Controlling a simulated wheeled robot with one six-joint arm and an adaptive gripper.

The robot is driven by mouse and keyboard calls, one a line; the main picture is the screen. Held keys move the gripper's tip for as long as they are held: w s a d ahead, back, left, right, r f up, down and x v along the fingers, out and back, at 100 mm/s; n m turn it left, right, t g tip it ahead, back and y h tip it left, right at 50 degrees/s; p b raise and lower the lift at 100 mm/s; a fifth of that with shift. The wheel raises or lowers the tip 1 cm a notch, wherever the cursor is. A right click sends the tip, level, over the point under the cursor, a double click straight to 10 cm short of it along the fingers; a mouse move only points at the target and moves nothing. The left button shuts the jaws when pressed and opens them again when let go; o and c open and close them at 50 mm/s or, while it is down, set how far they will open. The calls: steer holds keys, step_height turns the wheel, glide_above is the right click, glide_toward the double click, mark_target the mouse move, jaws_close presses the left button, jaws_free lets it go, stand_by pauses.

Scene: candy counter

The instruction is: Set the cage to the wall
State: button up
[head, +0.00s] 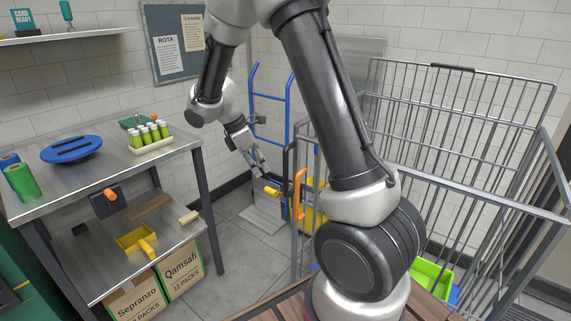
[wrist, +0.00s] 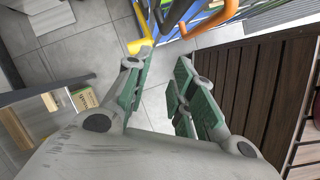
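The cage (head: 480,120) is a tall grey wire-bar roll cage at the right of the head view. Its near left end has an upright orange handle (head: 299,187), and yellow and green items show inside. The white tiled wall (head: 345,45) is behind it. My arm hides part of the cage's left side. My gripper (head: 259,168) is open and empty, left of the orange handle and apart from it. In the wrist view my gripper (wrist: 165,57) has its fingers spread, with an orange hooked bar (wrist: 212,18) beyond them to the right.
A blue hand truck (head: 272,105) stands at the back. Grey floor (head: 235,245) is clear between the table and the cage.

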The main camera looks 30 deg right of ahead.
steer(key=s+d+f, duration=0.1)
steer(key=s+d, duration=0.1)
steer(key=d, duration=0.6)
steer(key=shift+d, duration=0.15)
steer(key=shift+s, duration=0.1)
jaws_close()
